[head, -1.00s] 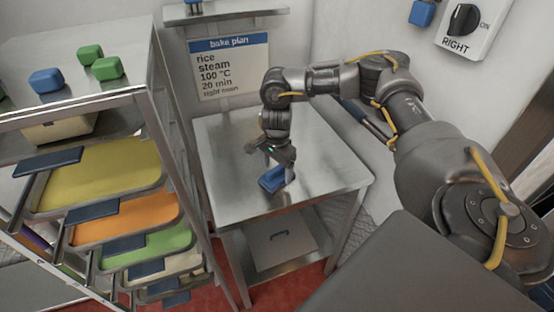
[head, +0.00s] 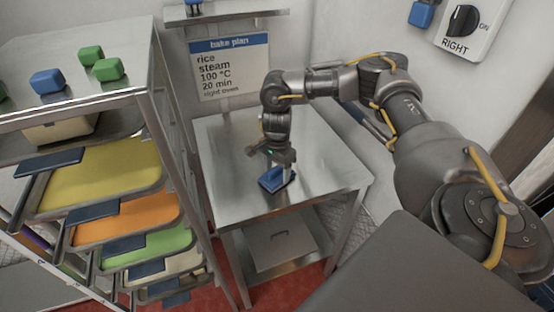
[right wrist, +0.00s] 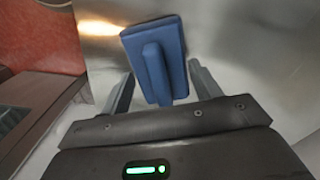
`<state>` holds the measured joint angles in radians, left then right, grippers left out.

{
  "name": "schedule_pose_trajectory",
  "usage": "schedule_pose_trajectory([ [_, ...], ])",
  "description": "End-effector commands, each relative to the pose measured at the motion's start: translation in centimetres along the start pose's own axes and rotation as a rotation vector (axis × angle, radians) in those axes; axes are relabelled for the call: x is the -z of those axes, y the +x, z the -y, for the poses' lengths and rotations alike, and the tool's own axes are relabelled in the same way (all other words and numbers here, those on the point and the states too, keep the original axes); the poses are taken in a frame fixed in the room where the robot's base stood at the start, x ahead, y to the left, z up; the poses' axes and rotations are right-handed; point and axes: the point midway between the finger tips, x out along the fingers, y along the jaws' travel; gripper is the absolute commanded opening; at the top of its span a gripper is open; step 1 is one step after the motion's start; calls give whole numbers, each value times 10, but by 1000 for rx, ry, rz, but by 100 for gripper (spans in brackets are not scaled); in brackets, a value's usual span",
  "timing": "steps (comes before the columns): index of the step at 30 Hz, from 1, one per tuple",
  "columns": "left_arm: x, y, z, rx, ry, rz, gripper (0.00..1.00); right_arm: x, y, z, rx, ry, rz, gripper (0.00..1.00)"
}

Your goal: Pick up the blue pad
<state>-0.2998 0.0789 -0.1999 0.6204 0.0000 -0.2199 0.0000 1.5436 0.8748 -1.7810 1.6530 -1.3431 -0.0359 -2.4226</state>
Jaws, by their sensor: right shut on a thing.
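The blue pad (head: 271,180), a flat block with a raised grip bar, is on the steel table (head: 325,165). My right gripper (head: 281,168) points down at it and is shut on it. In the right wrist view the pad (right wrist: 172,45) lies ahead of my right gripper (right wrist: 163,88), with its bar between the two fingers. I cannot tell whether the pad touches the table all over. My left gripper is not in view.
A rack (head: 155,105) with coloured trays on its shelves stands on the left, with blue and green blocks (head: 108,69) on top. A bake plan sign (head: 232,68) hangs behind the table. A knob (head: 463,19) is at the upper right. The table's right side is clear.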

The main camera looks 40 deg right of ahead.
Motion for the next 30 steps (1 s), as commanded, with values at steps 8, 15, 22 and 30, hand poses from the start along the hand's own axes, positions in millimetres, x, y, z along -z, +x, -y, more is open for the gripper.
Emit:
schedule_pose_trajectory([
  [8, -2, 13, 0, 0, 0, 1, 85, 0, -50, 2, 8, -1, 1, 33],
  [15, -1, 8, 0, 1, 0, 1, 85, 0, -87, 1, 4, -1, 0, 33],
  [22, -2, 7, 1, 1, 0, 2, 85, 0, -97, 0, 1, 0, 1, 33],
  [30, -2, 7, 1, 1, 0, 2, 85, 0, -96, 0, 1, -3, 1, 33],
])
